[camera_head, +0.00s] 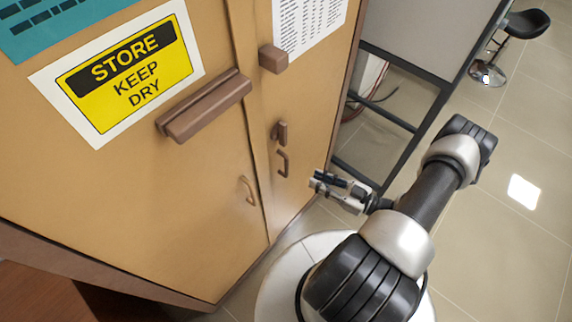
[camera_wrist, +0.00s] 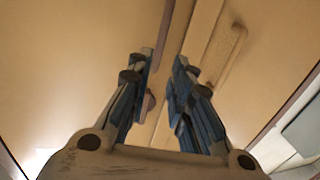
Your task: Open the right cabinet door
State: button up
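The cabinet's right door (camera_head: 308,120) is the narrow tan panel in the head view, and it looks shut. It carries a brown loop handle (camera_head: 283,163) with a small brown latch piece (camera_head: 280,132) just above it. My gripper (camera_head: 318,182) is right of the handle and a little lower in the picture, apart from it, fingers pointing left. In the wrist view the two fingers (camera_wrist: 161,62) stand apart with nothing held between them. Tan cabinet surface fills the view beyond them.
The left door (camera_head: 205,210) is shut, with its own loop handle (camera_head: 247,190), a long brown bar (camera_head: 205,105) and a yellow sign (camera_head: 128,72). A brown block (camera_head: 273,58) juts out above. A dark metal frame (camera_head: 400,75) stands close on the right.

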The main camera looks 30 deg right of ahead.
aim_at(287, 165)
jog(key=b+x, duration=0.1)
jog(key=x, duration=1.1)
grip_shut()
